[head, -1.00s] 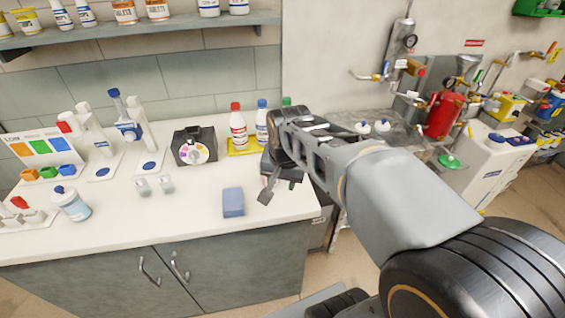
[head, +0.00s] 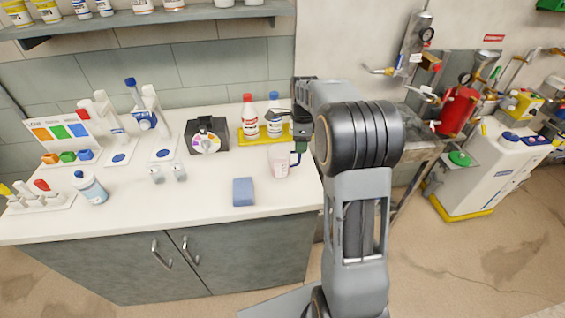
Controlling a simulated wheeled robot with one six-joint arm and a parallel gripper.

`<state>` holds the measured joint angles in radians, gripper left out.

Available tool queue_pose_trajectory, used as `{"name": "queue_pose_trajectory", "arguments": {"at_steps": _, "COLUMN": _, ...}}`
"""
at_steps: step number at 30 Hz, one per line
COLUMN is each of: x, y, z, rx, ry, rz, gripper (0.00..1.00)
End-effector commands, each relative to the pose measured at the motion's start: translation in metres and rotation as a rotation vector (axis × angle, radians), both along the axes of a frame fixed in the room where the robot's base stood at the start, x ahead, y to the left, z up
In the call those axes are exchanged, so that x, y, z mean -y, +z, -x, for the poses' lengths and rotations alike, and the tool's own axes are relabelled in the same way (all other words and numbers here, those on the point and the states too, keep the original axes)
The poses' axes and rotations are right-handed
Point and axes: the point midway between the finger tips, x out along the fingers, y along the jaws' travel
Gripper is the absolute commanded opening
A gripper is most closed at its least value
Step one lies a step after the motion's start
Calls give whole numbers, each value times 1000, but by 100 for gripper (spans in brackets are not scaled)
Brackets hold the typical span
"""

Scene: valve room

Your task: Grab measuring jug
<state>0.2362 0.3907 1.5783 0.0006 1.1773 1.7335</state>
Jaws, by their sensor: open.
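The measuring jug (head: 279,163) is a small clear, pinkish vessel standing upright near the right end of the white counter. A dark green, handle-like part shows on its right side. My gripper (head: 292,128) is open above and just behind the jug, at the counter's right end. My arm hides part of the gripper, and I cannot tell whether a finger touches the jug.
A yellow tray (head: 255,139) with red-capped and blue-capped bottles stands just behind the jug. A blue block (head: 243,191) lies to its front left. A black box with a coloured dial (head: 207,135) stands further left. The counter's front right is clear.

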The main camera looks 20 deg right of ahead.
Motion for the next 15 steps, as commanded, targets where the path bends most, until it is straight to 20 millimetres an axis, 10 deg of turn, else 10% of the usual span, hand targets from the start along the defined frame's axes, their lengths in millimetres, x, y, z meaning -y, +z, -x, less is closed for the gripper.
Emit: {"name": "queue_pose_trajectory", "arguments": {"at_steps": 15, "x": -1, "y": -47, "z": 1, "rx": -5, "ry": 3, "rz": -1, "gripper": 41}}
